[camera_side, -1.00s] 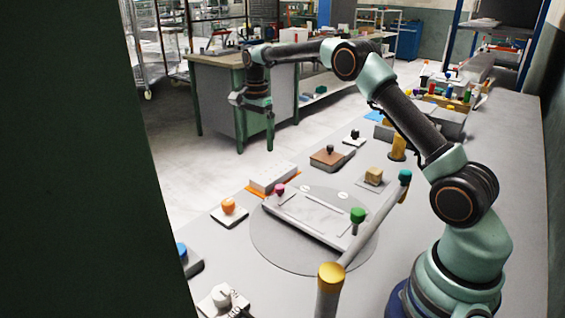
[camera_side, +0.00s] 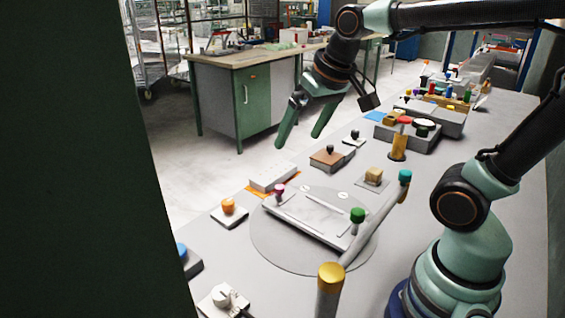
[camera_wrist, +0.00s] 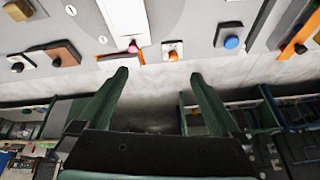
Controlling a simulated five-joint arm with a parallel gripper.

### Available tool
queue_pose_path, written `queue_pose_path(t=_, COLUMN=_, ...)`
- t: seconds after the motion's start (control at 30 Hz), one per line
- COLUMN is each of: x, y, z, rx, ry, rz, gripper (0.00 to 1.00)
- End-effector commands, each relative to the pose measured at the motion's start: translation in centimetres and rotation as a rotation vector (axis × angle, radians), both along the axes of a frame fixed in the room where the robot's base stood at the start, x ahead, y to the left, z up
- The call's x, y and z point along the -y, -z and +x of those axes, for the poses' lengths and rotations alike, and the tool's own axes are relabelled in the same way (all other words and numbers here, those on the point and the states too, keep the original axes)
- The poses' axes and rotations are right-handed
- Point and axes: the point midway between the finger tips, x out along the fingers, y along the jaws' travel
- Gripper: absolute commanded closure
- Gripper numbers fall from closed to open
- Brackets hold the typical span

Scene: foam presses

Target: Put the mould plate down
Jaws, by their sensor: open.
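A long pale plate (camera_side: 308,217), which I take for the mould plate, lies flat on a round grey disc (camera_side: 275,245) on the bench. A pink knob (camera_side: 279,190) and a green knob (camera_side: 357,215) stand near its ends. In the wrist view the plate's white end (camera_wrist: 125,18) shows at the top, with the pink knob (camera_wrist: 133,47) beside it. My gripper (camera_side: 300,140) is open and empty. It hangs in the air behind the plate, well apart from it, fingers pointing down and left. In the wrist view the gripper (camera_wrist: 158,76) has nothing between its fingers.
An orange-knobbed block (camera_side: 228,208), a grey block on an orange mat (camera_side: 272,177), a brown block (camera_side: 331,158) and a tan block (camera_side: 374,176) stand around the disc. A gold-capped post (camera_side: 330,285) rises in front. A green workbench (camera_side: 240,95) stands beyond the floor.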

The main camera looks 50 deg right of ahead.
Motion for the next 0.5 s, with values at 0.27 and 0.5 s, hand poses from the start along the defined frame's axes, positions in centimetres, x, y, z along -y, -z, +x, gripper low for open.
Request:
queue_pose_path(t=0.27, x=-0.9, y=2.2, z=-3.7, rx=0.062, ry=-0.183, rz=-0.078, gripper=0.00)
queue_pose_path(t=0.5, x=-1.0, y=2.4, z=-3.9, rx=0.065, ry=-0.199, rz=-0.085, gripper=0.00)
